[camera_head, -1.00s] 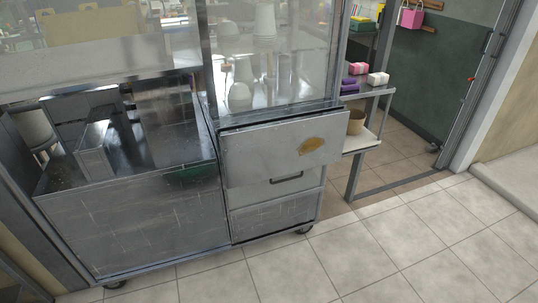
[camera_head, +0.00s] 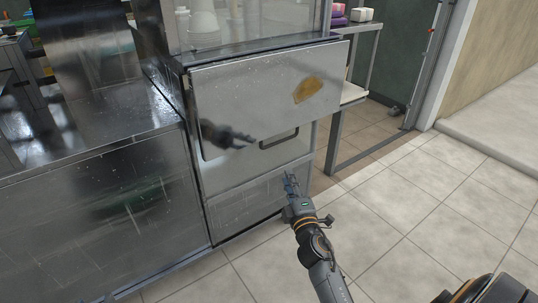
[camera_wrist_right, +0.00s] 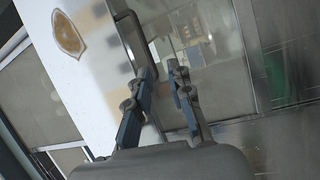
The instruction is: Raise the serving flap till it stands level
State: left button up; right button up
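The serving flap (camera_head: 240,85) is a shiny metal panel hanging down on the cart's front, with an orange-brown oval mark. The flap also shows at the upper left of the right wrist view (camera_wrist_right: 88,75). A dark bar handle (camera_head: 279,139) sits low near the flap, on the front below it. My right gripper (camera_head: 290,180) is below the handle, in front of the lower cart front, apart from the flap. In the right wrist view its two fingers (camera_wrist_right: 163,70) are parted with nothing between them, and the handle (camera_wrist_right: 137,45) shows just beyond the left finger. My left gripper is out of view.
The cart's glass case (camera_head: 205,20) stands above the flap. A metal counter (camera_head: 110,110) lies to the left. A side shelf (camera_head: 355,92) with small boxes stands to the right. The tiled floor (camera_head: 420,215) at right is open.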

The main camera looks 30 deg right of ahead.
notch_tip(320, 180, up, 2)
send_near(279, 141)
jog(key=shift+t+h, duration=0.3)
jog(key=shift+t, duration=0.1)
jog(key=w, duration=0.1)
jog(key=w+d, duration=0.1)
jog(key=w, duration=0.1)
jog(key=shift+w+d+f, duration=0.25)
jog(key=shift+w+d, duration=0.05)
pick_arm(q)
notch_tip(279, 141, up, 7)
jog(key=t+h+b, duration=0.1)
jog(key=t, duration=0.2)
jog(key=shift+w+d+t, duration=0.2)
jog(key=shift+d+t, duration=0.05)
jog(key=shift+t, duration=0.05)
pick_arm(e)
jog(key=shift+x, duration=3.35)
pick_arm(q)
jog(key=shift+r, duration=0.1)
pick_arm(e)
jog(key=shift+f, duration=0.1)
grip_shut()
